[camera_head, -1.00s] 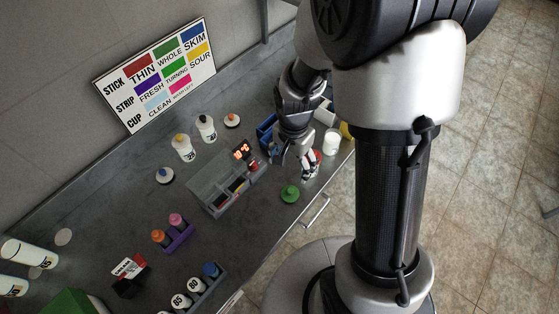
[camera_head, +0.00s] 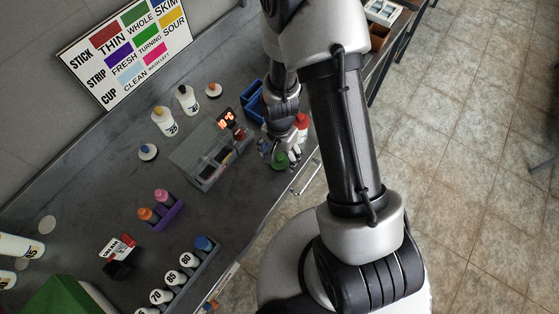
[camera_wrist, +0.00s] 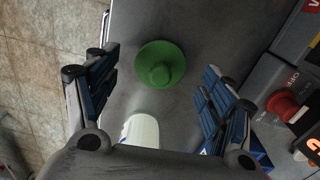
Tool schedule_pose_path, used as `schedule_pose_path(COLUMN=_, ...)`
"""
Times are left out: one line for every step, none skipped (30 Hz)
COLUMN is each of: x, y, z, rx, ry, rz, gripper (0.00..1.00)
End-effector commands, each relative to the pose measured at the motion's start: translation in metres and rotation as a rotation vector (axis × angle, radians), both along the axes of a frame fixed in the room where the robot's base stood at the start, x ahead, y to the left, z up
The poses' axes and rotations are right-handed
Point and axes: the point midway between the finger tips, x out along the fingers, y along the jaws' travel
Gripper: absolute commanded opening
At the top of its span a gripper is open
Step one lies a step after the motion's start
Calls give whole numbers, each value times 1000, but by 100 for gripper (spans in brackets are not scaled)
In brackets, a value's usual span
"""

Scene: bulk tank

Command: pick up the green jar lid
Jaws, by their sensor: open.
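The green jar lid (camera_wrist: 160,64) is a round disc with a raised knob, lying on the grey counter near its front edge. In the wrist view it lies between and a little beyond the fingers of my gripper (camera_wrist: 157,88), which are wide apart and empty. In the head view the lid (camera_head: 281,160) shows right beside my gripper (camera_head: 274,154), partly hidden by it. I cannot tell from the frames how far above the counter the fingertips are.
A white cylinder (camera_wrist: 141,130) stands close by my gripper in the wrist view. A grey box with a red digital display (camera_head: 226,119) and a blue bin (camera_head: 252,100) stand near. A red-capped bottle (camera_head: 302,122) is close on the right. The counter's front edge and handle (camera_head: 307,178) are near.

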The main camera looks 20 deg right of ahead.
Motion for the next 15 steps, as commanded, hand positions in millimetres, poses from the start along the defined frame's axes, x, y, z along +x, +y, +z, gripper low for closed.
schedule_pose_path(x=-1, y=0, z=-8, rx=0, ry=3, rz=0, gripper=75)
schedule_pose_path(x=0, y=0, z=-11, rx=0, ry=1, rz=0, gripper=75)
schedule_pose_path(x=0, y=0, z=-13, rx=0, ry=0, rz=0, gripper=75)
schedule_pose_path(x=0, y=0, z=-14, rx=0, ry=0, rz=0, gripper=75)
schedule_pose_path(x=0, y=0, z=-15, rx=0, ry=0, rz=1, gripper=75)
schedule_pose_path(x=0, y=0, z=-15, rx=0, ry=-1, rz=1, gripper=75)
schedule_pose_path(x=0, y=0, z=-15, rx=0, ry=-1, rz=1, gripper=75)
schedule_pose_path(x=0, y=0, z=-15, rx=0, ry=-1, rz=1, gripper=75)
schedule_pose_path(x=0, y=0, z=-14, rx=0, ry=-1, rz=1, gripper=75)
schedule_pose_path(x=0, y=0, z=-14, rx=0, ry=-1, rz=1, gripper=75)
schedule_pose_path(x=0, y=0, z=-14, rx=0, ry=-1, rz=1, gripper=75)
schedule_pose_path(x=0, y=0, z=-14, rx=0, ry=-1, rz=1, gripper=72)
schedule_pose_path(x=0, y=0, z=-14, rx=0, ry=-1, rz=1, gripper=70)
schedule_pose_path(x=0, y=0, z=-14, rx=0, ry=-1, rz=1, gripper=68)
schedule_pose_path(x=0, y=0, z=-14, rx=0, ry=-1, rz=1, gripper=66)
